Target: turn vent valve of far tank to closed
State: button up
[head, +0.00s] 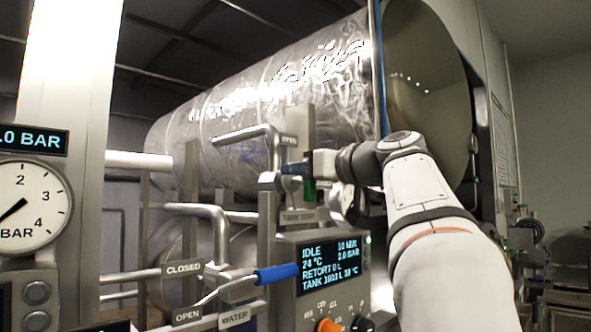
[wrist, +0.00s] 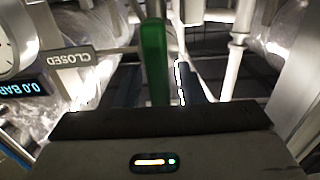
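The far tank, a large shiny horizontal cylinder (head: 270,95), lies behind the pipes in the head view. The green valve handle (head: 309,190) shows small beside my gripper (head: 297,170), partly hidden by it. In the wrist view the green handle (wrist: 155,62) stands upright between the two dark fingers of my gripper (wrist: 157,88). The left finger is close to the handle and a gap shows on the right, so the gripper looks open around it. A CLOSED sign (wrist: 69,60) is left of the handle. An OPEN sign (head: 289,140) is above my gripper in the head view.
A blue lever (head: 277,274) with a WATER label (head: 235,317) is lower down, near another CLOSED sign (head: 183,268). A control panel (head: 333,265) with a lit display sits below my arm. A pressure gauge (head: 33,205) is at left. Pipes crowd the handle.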

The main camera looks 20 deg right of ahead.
aim_at(297, 183)
grip_shut()
jog(key=shift+d+m, duration=0.1)
jog(key=shift+m, duration=0.2)
jog(key=m, duration=0.4)
jog(key=d+m, duration=0.1)
jog(key=m, duration=0.2)
jog(key=f+m, duration=0.1)
jog(key=m, duration=0.3)
jog(key=shift+w+d+m, duration=0.3)
jog(key=m, duration=0.2)
jog(key=f+m+p, duration=0.1)
jog(key=m, duration=0.2)
jog(key=shift+d+m, duration=0.15)
jog(key=shift+m, duration=0.15)
jog(key=shift+f, duration=0.1)
dwell(0.3)
jog(key=shift+o, duration=0.3)
grip_release()
